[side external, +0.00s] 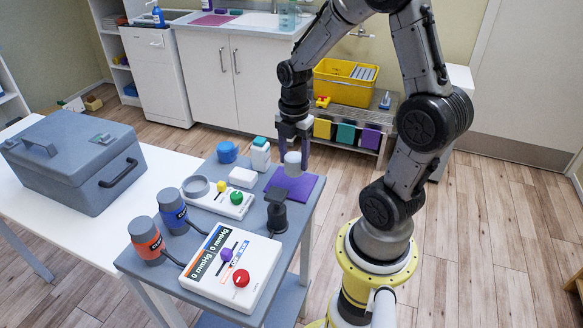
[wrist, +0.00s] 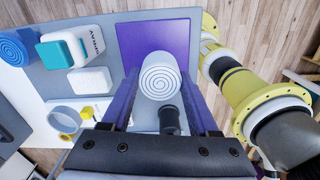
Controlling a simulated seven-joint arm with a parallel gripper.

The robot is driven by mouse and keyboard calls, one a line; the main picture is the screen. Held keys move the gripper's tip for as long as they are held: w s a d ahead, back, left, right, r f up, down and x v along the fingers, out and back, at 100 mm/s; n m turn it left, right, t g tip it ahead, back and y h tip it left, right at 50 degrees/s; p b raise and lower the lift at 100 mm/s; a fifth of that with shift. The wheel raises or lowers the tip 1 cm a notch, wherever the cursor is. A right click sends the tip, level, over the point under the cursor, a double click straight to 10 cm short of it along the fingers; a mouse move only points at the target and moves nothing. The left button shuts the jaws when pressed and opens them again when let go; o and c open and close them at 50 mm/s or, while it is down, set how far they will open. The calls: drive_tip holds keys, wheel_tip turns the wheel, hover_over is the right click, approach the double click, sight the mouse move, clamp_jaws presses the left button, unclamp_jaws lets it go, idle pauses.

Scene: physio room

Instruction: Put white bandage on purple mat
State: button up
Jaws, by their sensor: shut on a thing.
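The white bandage (side external: 293,162) is an upright roll, and its spiral top shows in the wrist view (wrist: 160,78). My gripper (side external: 294,148) is shut on it from above, with one purple finger on either side. The purple mat (side external: 306,187) is a flat square at the far right corner of the grey table. The roll is over the mat in the side view. In the wrist view it overlaps the near edge of the mat (wrist: 139,42). Whether its base touches the mat cannot be told.
A dark post-like object (side external: 276,214) stands close in front of the mat. A white block (side external: 243,177), a white bottle with a teal cap (side external: 260,157) and a blue roll (side external: 227,152) stand left of it. A white pressure device (side external: 232,268) fills the near end.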

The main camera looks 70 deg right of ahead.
sight(292, 168)
drive_tip(key=shift+w+d+f, duration=0.2)
drive_tip(key=shift+w+f, duration=0.15)
drive_tip(key=shift+f, duration=1.75)
drive_tip(key=shift+f, duration=0.15)
drive_tip(key=o, duration=1.4)
